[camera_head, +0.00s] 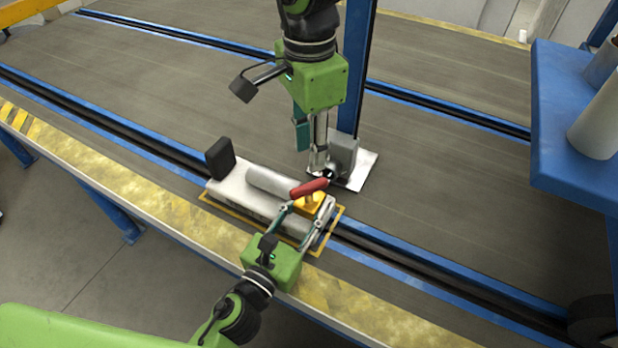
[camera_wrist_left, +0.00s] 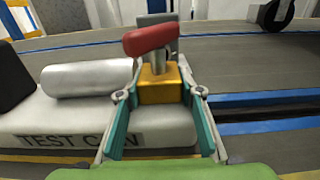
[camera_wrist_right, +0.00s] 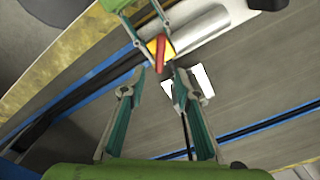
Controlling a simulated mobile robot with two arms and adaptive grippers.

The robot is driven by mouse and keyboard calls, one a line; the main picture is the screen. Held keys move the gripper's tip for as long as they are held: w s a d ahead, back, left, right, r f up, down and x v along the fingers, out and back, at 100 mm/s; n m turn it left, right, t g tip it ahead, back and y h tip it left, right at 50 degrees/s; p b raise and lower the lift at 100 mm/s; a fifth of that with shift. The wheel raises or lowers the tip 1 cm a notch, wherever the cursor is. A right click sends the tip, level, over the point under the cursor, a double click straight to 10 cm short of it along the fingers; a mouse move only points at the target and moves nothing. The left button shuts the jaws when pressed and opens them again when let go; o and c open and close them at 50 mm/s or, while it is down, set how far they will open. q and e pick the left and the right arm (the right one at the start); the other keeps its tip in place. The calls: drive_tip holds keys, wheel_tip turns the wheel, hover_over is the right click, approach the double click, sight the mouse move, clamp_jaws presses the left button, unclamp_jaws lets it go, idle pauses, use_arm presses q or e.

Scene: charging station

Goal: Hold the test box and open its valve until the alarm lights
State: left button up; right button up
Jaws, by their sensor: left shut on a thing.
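The test box (camera_head: 233,191) is a pale case with a grey cylinder on top, lying inside a yellow outline on the deck. Its lettering shows partly in the left wrist view (camera_wrist_left: 80,140). A red valve handle (camera_head: 309,187) sits on an orange block (camera_head: 312,204) at the box's right end. My left gripper (camera_wrist_left: 160,92) is shut on the orange block, one finger on each side. My right gripper (camera_wrist_right: 160,80) is open and empty, pointing down near the red handle, which shows ahead of its fingertips in the right wrist view (camera_wrist_right: 161,50). I cannot make out a lit alarm.
A grey block (camera_head: 343,153) on a white plate (camera_head: 362,176) stands just behind the handle, by a blue post (camera_head: 356,70). A black block (camera_head: 220,158) is at the box's left end. A blue shelf (camera_head: 565,120) with grey cylinders stands at right. The deck behind is clear.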

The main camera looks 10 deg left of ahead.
sight(309, 185)
wheel_tip(309, 185, down, 9)
drive_tip(key=shift+r, duration=0.1)
idle(0.3)
clamp_jaws()
